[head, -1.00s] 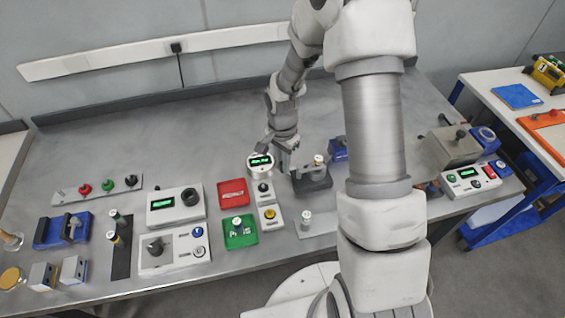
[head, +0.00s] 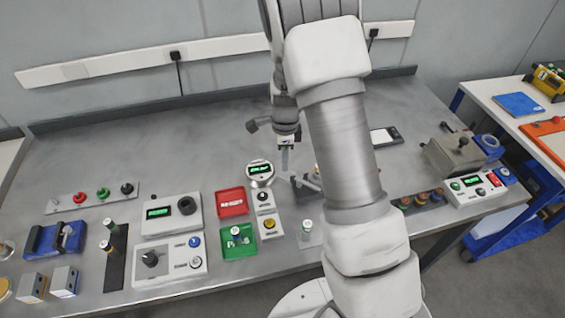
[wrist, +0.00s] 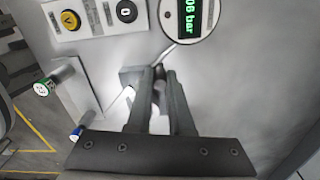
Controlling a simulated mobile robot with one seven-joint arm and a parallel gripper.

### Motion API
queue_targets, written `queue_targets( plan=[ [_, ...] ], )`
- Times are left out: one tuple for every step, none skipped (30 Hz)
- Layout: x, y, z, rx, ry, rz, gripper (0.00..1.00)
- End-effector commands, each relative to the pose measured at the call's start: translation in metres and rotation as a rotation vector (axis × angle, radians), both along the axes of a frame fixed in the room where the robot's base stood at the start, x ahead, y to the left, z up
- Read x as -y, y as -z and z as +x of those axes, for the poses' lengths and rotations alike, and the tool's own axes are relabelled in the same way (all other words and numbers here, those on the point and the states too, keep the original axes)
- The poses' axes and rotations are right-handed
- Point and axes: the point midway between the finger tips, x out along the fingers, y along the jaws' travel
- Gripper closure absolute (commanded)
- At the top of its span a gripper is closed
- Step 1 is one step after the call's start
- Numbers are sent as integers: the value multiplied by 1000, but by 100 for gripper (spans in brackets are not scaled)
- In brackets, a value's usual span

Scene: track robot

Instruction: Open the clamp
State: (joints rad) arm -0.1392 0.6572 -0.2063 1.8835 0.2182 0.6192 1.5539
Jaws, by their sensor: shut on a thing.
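The clamp (head: 302,190) is a dark grey fixture on the bench beside the round pressure gauge, partly hidden by my arm in the head view. In the wrist view, a grey part of it (wrist: 130,76) shows just left of the fingertips. My gripper (head: 285,167) points down at the clamp in the head view. In the wrist view, my gripper (wrist: 158,78) has its two fingers close together on a small dark part, which looks like the clamp's handle. The fingers hide most of this part, so the lever's angle is hard to tell.
The gauge (head: 260,172) stands close to the left of my gripper. A small button panel (head: 266,213), a red tray (head: 232,202) and a green tray (head: 239,242) lie left of it. A cell with a green cap (head: 306,228) stands in front.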

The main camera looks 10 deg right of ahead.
Motion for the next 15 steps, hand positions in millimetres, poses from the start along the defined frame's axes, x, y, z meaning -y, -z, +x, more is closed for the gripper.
queue_targets(
  plan=[
    [5,3,-2,-9,43,-6,100],
    [6,3,-1,-9,69,-6,100],
    [8,3,0,-9,103,-7,100],
    [8,3,0,-10,128,-6,100],
    [9,3,1,-10,151,-7,100],
    [11,3,2,-10,182,-6,100],
    [12,3,2,-10,204,-6,100],
    [13,3,3,-11,225,-6,100],
    [14,3,3,-11,251,-6,100],
    [15,3,3,-11,270,-6,100],
    [15,3,4,-12,287,-7,100],
    [16,3,4,-12,307,-7,100],
    [17,4,4,-12,323,-6,100],
    [17,4,4,-12,337,-6,100],
    [18,4,4,-12,352,-6,100]
  ],
)
